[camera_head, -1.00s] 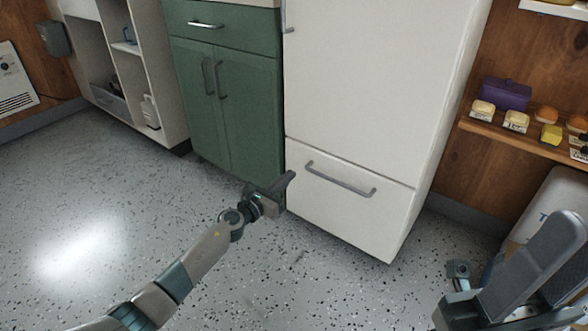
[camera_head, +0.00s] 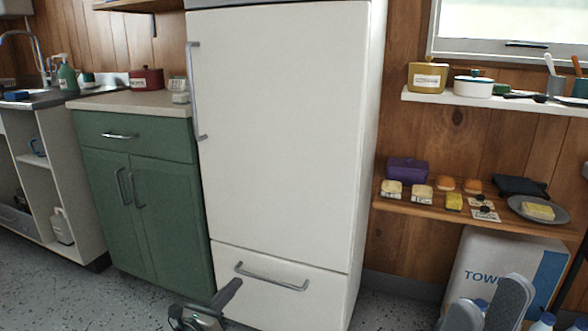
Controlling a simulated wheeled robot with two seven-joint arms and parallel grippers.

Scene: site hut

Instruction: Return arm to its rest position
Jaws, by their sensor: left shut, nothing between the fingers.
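My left gripper (camera_head: 229,293) is at the bottom of the head view, low in front of the white fridge (camera_head: 285,110). Its fingers are shut with nothing between them, and they point up and right, just left of the handle on the fridge's lower drawer (camera_head: 285,298). I cannot tell whether the fingers touch the fridge front. Most of the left arm is below the frame. Grey rounded parts of my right gripper (camera_head: 490,305) show at the bottom right, in front of a white box.
The fridge doors and the green cabinet (camera_head: 135,190) left of it are shut. A wooden shelf (camera_head: 465,212) with several foods is on the right, above the white box (camera_head: 495,262). A sink counter (camera_head: 60,95) is at the far left. Bare speckled floor (camera_head: 45,280) shows bottom left.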

